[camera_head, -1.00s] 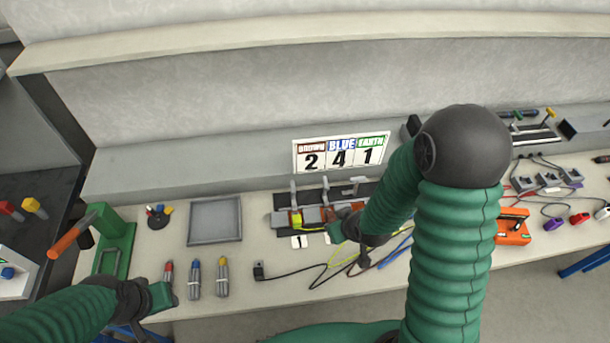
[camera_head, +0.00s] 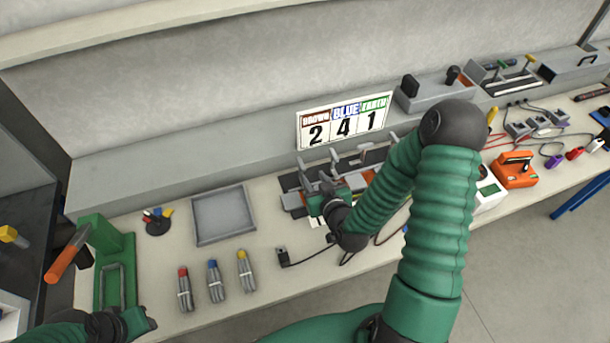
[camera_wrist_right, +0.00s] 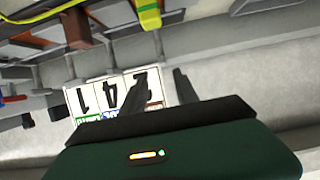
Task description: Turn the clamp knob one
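The clamp block (camera_head: 291,201) lies on the bench below the number sign, with upright grey levers (camera_head: 333,160) along it. My right gripper (camera_head: 322,188) is over its left end and hides most of that part, so I cannot make out knob one or whether it is touched.
The sign (camera_head: 343,122) reads 2, 4, 1 behind the clamps. A grey tray (camera_head: 222,215), several cable tools (camera_head: 215,282), a green stand (camera_head: 105,240) and a black plug (camera_head: 283,256) are to the left. An orange device (camera_head: 515,172) is at the right.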

